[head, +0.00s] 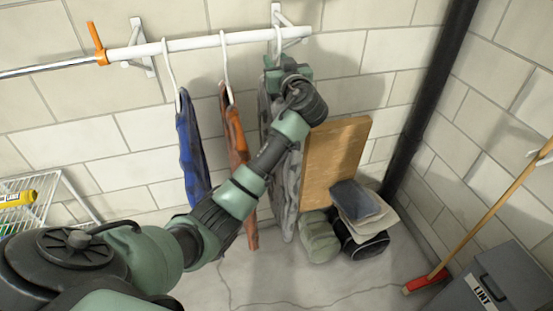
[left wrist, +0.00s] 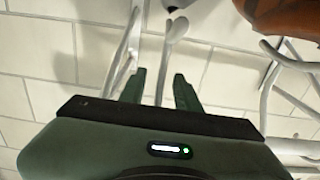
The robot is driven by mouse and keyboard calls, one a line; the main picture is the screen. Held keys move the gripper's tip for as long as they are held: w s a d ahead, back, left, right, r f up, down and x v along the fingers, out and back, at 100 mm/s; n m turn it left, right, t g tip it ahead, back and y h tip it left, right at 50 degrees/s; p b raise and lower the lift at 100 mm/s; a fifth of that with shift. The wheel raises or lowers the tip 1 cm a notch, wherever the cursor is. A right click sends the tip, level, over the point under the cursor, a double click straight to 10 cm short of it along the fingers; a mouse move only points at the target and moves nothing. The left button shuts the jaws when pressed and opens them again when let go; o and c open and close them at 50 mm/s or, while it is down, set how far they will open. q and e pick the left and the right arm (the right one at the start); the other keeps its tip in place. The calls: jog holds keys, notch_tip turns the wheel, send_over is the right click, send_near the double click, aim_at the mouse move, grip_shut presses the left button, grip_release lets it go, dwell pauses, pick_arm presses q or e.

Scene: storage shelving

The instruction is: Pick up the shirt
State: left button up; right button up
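Three shirts hang from the white rail on white hangers: a blue one (head: 190,150), an orange one (head: 235,150) and a grey one (head: 284,200) at the right. My left arm reaches across the view, and my left gripper (head: 275,66) is at the top of the grey shirt, by its hanger (head: 278,40). The arm hides part of the grey and orange shirts. In the left wrist view the left gripper's fingers (left wrist: 160,75) stand apart, with a thin white hanger stem (left wrist: 166,55) showing between them. I cannot tell if they touch it. My right gripper is not in view.
The white rail (head: 195,43) is fixed to the block wall by brackets. A wooden board (head: 335,160), a bag and folded cloths (head: 362,205) are right of the shirts. A black pipe (head: 425,100), broom (head: 490,205) and grey lint bin (head: 505,285) stand at the right.

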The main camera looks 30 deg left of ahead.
pick_arm(q)
grip_shut()
dwell(1.3)
